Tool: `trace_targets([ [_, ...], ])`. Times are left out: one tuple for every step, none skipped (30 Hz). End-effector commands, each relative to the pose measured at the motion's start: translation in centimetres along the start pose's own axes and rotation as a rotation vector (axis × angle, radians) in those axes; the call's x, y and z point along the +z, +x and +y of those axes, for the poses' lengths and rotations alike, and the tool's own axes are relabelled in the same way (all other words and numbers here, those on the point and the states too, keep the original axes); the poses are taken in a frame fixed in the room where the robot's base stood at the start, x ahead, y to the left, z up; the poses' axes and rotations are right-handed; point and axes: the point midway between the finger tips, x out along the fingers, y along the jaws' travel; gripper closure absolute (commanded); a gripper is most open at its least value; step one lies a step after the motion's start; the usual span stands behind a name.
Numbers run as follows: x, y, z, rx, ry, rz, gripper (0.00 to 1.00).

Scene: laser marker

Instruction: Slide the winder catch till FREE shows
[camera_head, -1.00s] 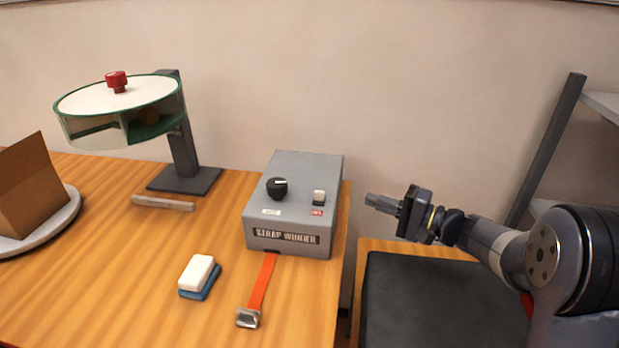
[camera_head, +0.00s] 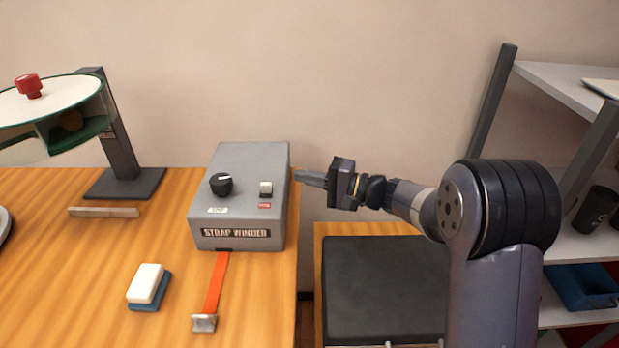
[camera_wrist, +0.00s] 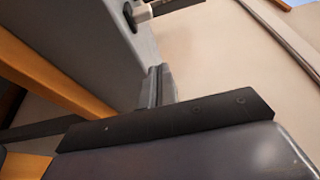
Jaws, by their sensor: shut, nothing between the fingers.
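The grey strap winder box (camera_head: 240,168) stands near the right edge of the wooden bench. On its top are a black knob (camera_head: 221,184) with a pale label (camera_head: 218,210) and a small white catch (camera_head: 266,188) with a red label (camera_head: 265,206). The lettering on both labels is too small to read. My gripper (camera_head: 304,178) is shut and empty, just right of the box, its fingertips pointing left at about the height of the box top. The wrist view shows the shut fingers (camera_wrist: 158,82) close to the grey box (camera_wrist: 105,35).
An orange strap (camera_head: 216,284) with a metal buckle (camera_head: 204,323) hangs out in front of the box. A white and blue block (camera_head: 147,285) lies to its left. A dark pad (camera_head: 385,285) and shelving (camera_head: 575,85) are at right.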

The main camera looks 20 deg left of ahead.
Motion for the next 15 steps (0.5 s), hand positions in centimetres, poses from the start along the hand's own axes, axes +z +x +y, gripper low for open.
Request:
trace_targets([
  [0.1,1.3,-0.2,0.0,0.0,-0.004,1.0],
  [0.1,2.0,-0.2,0.0,0.001,-0.004,1.0],
  [0.1,2.9,-0.2,0.0,0.0,-0.005,1.0],
  [0.1,3.5,-0.2,0.0,0.0,-0.005,1.0],
  [0.1,4.2,-0.2,0.0,0.0,-0.004,1.0],
  [0.1,5.1,-0.2,0.0,0.001,-0.004,1.0],
  [0.1,5.7,-0.2,0.0,0.0,-0.004,1.0],
  [0.1,6.4,-0.2,0.0,0.0,-0.004,1.0],
  [0.3,6.9,-0.2,0.0,0.001,-0.003,1.0],
  [0.7,6.4,-0.2,0.0,0.002,0.0,1.0],
  [1.1,6.2,-0.2,0.0,0.001,0.0,1.0],
  [1.6,6.0,-0.2,0.0,0.002,0.0,1.0],
  [1.9,5.9,-0.2,0.0,0.001,0.0,1.0],
  [2.2,5.8,-0.2,0.0,0.001,0.0,1.0],
  [2.6,5.6,-0.2,0.0,0.001,0.0,1.0],
])
